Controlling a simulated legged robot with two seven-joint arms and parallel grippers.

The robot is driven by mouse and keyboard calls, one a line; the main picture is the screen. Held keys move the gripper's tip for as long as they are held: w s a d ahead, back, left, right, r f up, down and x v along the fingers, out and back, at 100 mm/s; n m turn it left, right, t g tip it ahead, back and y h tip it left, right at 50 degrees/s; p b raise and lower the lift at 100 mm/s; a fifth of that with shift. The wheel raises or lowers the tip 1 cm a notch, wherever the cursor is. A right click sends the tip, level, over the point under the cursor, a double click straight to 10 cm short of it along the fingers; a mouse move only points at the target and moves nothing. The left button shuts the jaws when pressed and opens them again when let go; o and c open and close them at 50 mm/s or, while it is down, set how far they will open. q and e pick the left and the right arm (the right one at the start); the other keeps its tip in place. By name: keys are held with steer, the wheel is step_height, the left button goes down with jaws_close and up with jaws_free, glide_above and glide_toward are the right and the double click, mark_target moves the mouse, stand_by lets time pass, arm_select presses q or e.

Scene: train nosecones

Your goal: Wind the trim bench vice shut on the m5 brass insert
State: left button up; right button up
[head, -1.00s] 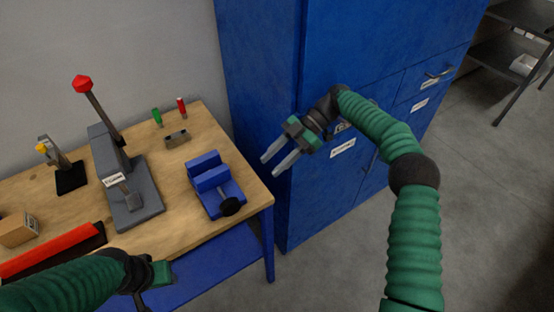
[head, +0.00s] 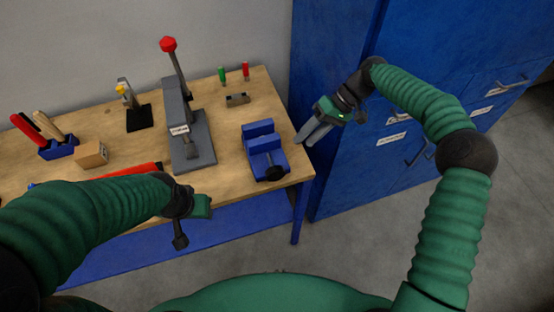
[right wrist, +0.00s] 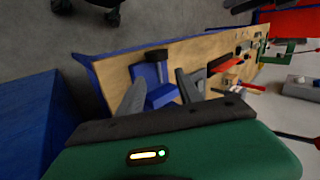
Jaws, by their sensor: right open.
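The blue trim bench vice (head: 265,155) stands at the right front corner of the wooden bench, its black winding knob (head: 275,172) facing the front edge. The vice also shows in the right wrist view (right wrist: 160,97), between and beyond my fingers, with its knob (right wrist: 157,55) above it. I cannot make out the brass insert, nor whether anything sits between the jaws. My right gripper (head: 306,139) is open and empty, right of the vice and apart from it. My left gripper (head: 188,228) hangs before the bench's front edge; its fingers are unclear.
A grey press (head: 187,130) with a red-topped lever stands left of the vice. A cardboard box (head: 91,154) is further left. The blue cabinet (head: 345,165) stands close to the bench's right side.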

mark_target(277, 168)
steer(key=s+a+r+m+t+h+p, duration=0.3)
steer(key=m+p, duration=0.5)
steer(key=m, duration=1.1)
steer(key=shift+g, duration=0.7)
steer(key=p+x, duration=0.1)
steer(key=x, duration=0.4)
steer(key=p+x, duration=0.2)
steer(key=x, duration=0.3)
steer(key=p+x, duration=0.1)
steer(key=x, duration=0.4)
steer(key=shift+w+a+f, duration=0.25)
steer(key=shift+w, duration=0.1)
steer(key=shift+f, duration=0.25)
arm_select(q)
steer(key=w+v, duration=0.3)
steer(key=v, duration=1)
steer(key=shift+r, duration=0.6)
arm_select(e)
jaws_close()
arm_select(q)
steer(key=shift+s, duration=0.1)
